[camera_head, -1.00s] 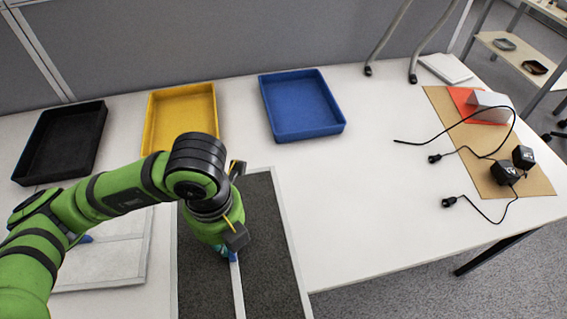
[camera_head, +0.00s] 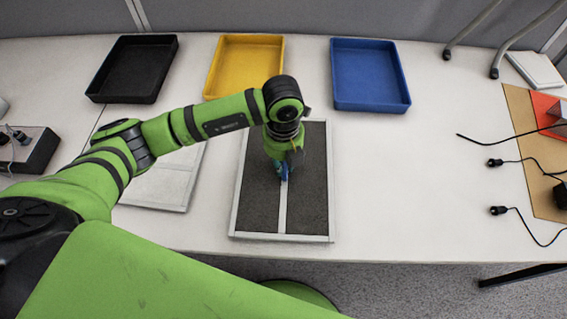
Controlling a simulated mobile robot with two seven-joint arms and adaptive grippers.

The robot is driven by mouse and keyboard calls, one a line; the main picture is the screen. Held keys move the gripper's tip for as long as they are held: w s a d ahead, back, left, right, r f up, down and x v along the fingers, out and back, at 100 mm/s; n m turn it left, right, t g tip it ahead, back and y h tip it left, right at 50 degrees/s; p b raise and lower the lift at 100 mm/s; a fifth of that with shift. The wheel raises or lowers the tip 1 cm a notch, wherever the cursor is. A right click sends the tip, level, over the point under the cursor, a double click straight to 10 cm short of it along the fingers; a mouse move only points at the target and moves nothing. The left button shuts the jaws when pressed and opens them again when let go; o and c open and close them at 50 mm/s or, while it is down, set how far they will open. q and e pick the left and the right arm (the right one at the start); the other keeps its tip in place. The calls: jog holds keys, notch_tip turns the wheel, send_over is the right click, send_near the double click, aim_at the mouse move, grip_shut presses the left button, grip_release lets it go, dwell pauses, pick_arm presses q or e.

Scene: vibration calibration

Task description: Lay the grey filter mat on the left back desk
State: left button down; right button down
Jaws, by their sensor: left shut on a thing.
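The grey filter mat (camera_head: 262,195) is a dark grey rectangle in a light frame with a light bar down its middle. It is at the front middle of the white desk, in front of the yellow and blue trays. My left gripper (camera_head: 284,174) points down onto the mat's middle bar and is shut on it; its blue fingertips show. The arm hides part of the mat's upper half. I cannot tell whether the mat rests on the desk or is just above it. My right gripper is not in view.
A black tray (camera_head: 134,68), a yellow tray (camera_head: 243,66) and a blue tray (camera_head: 370,76) stand along the back. A pale framed panel (camera_head: 160,187) lies left of the mat. A dark box (camera_head: 28,150) is at far left. Cables (camera_head: 498,211) lie at right. Desk between mat and cables is clear.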

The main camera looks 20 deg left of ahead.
pick_arm(q)
jog(key=shift+f, duration=0.8)
jog(key=c, duration=1.1)
grip_release()
jog(key=shift+f, duration=0.1)
jog(key=shift+c, duration=0.2)
notch_tip(320, 180, up, 12)
jog(key=shift+b, duration=0.35)
